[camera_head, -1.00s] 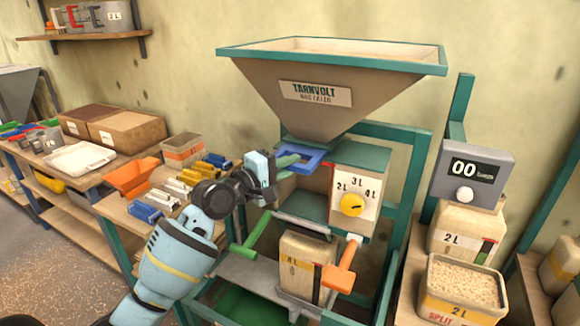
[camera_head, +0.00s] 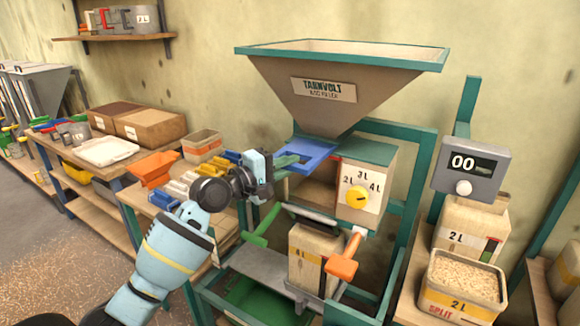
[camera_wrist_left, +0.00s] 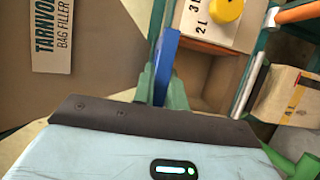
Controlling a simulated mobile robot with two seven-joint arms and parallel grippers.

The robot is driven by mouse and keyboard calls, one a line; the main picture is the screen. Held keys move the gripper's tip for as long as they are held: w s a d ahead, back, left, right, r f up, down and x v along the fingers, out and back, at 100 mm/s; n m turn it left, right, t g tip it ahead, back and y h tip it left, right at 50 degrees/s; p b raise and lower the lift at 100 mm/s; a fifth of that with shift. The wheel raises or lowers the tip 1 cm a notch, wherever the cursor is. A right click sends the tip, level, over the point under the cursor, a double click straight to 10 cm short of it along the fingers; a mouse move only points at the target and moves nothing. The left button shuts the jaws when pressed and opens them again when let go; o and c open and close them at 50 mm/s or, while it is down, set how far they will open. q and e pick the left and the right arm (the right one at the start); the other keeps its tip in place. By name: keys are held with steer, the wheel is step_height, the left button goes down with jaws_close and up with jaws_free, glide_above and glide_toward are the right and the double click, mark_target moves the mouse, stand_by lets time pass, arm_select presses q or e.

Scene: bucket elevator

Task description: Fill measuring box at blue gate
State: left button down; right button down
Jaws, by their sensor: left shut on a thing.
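The blue gate (camera_head: 312,152) is a flat plate under the hopper (camera_head: 330,95). My left gripper (camera_head: 283,161) is shut on its near left end. In the left wrist view the gate (camera_wrist_left: 168,62) stands on edge between my green fingertips (camera_wrist_left: 158,88). Below the gate is the measuring box (camera_head: 364,180), with a yellow dial (camera_head: 357,196) marked 2 L, 3 L and 4 L. Its open side shows a tan-brown inside; I cannot tell whether that is grain. My right gripper is not in view.
A 4 L bag (camera_head: 308,254) stands below the box, between a green lever (camera_head: 262,226) and an orange lever (camera_head: 343,262). A counter (camera_head: 474,168) reads 00. An open 2 L grain bag (camera_head: 462,283) stands at the right. Scoops and tubs crowd the left bench.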

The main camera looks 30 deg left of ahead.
arm_select(q)
steer(key=c, duration=1.4)
jaws_free()
steer(key=shift+w, duration=0.1)
steer(key=shift+c, duration=0.2)
steer(key=v, duration=0.7)
steer(key=shift+s+a, duration=0.15)
steer(key=shift+s, duration=0.25)
